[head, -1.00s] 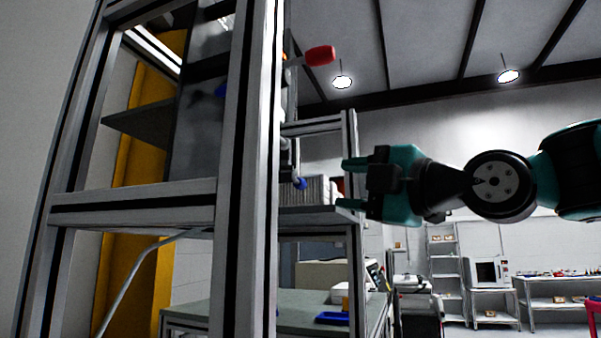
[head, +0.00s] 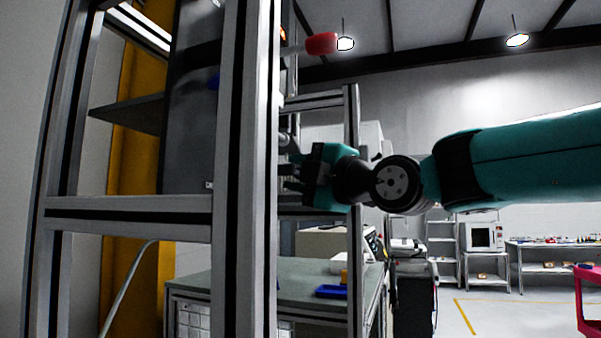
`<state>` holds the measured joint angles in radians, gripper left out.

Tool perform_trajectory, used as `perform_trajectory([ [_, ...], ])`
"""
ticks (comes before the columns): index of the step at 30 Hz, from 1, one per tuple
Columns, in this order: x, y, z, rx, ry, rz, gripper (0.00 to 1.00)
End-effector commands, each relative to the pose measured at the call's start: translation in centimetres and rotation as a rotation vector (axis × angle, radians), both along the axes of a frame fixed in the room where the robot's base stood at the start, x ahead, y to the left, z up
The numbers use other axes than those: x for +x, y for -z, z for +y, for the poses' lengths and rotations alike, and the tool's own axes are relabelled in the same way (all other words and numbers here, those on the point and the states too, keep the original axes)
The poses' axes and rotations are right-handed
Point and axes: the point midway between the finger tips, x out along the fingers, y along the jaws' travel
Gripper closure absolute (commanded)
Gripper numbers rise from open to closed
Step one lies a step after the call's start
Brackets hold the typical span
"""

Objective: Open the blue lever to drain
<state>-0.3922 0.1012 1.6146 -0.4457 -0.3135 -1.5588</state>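My gripper (head: 293,177) is at the right side of a tall metal frame post, in front of the piping there. Its fingertips point left and are dark and partly lost against the post and pipe, so I cannot tell whether they are open or shut. The small blue lever end seen low on the piping earlier is hidden now, in the area of my gripper. A red-handled lever (head: 321,43) sticks out to the right, higher up.
The metal frame post (head: 247,170) stands close to my gripper on the left. A frame upright (head: 353,250) stands behind my wrist. Below is a bench (head: 250,285) with a blue tray (head: 332,291). Open floor lies at the right.

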Motion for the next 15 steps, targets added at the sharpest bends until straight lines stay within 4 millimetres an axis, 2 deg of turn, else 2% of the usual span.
perform_trajectory([
  [1, -0.01, 0.0, -0.02, 0.0, 0.0, 0.0, 0.79],
  [3, 0.0, 0.0, -0.03, 0.0, 0.0, 0.0, 0.95],
  [4, -0.01, 0.0, -0.04, 0.0, 0.0, 0.0, 1.0],
  [15, -0.02, 0.3, -0.03, 0.015, 0.0, 0.043, 1.0],
])
